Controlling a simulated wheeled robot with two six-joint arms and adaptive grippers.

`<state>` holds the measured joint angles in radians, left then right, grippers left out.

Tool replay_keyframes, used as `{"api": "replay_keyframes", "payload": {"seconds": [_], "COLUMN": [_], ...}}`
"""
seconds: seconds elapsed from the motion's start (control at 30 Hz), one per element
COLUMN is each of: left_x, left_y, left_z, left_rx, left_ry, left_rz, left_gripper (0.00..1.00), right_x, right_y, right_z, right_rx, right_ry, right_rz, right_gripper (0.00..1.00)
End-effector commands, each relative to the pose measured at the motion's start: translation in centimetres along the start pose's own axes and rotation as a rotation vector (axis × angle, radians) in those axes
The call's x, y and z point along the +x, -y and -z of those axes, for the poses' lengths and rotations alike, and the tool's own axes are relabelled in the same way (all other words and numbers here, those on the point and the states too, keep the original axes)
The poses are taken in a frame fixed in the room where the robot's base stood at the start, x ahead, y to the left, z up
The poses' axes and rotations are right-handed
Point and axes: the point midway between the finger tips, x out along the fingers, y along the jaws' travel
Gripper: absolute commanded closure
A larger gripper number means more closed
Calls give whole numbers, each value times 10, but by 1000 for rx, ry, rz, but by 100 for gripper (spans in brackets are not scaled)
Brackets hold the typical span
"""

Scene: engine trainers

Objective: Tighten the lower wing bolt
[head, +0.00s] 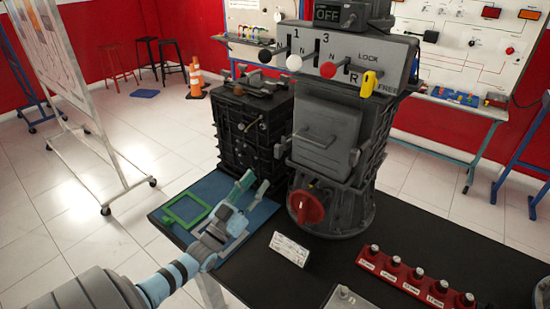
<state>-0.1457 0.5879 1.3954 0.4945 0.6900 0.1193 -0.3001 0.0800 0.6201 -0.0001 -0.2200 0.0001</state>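My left gripper (256,183) reaches in from the lower left, over the blue mat (205,188). Its two fingers are apart with nothing visible between them. The fingertips are in front of the lower part of the dark engine block (236,140); I cannot tell whether they touch it. A small pale fitting (252,123) that may be a wing bolt sits on the block's front face, above the fingertips. Another small dark fitting (239,90) is near the block's top. I cannot tell for sure which is the lower wing bolt. My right gripper is not in view.
A grey gearbox unit (330,140) with a red knob (306,207) stands right of the block. A green frame (186,211) lies on the mat. A white label card (290,249) and a red rack of knobs (415,278) are on the black table (405,225).

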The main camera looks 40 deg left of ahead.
Motion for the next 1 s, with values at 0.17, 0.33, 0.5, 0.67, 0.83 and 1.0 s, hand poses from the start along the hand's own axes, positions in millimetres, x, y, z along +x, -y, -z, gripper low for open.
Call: {"api": "replay_keyframes", "payload": {"seconds": [0.17, 0.33, 0.5, 0.67, 0.83, 1.0], "left_x": [52, 86, 100, 101, 101, 101], "left_y": [0, -1, -1, -1, -1, -1], "left_z": [-1, -2, -1, -1, -1, -1], "left_rx": [0, -1, -2, -1, -1, -1], "left_ry": [-4, -1, 2, 3, 3, 3], "left_rz": [1, 0, -1, -1, -1, -1], "left_gripper": [67, 67, 67, 67, 83, 100], "right_x": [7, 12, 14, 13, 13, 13], "right_y": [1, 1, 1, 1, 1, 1], "right_z": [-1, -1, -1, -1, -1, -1], "right_rx": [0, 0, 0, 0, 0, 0], "right_ry": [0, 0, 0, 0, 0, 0], "right_rz": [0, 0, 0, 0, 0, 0], "right_gripper": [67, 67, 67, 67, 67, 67]}}
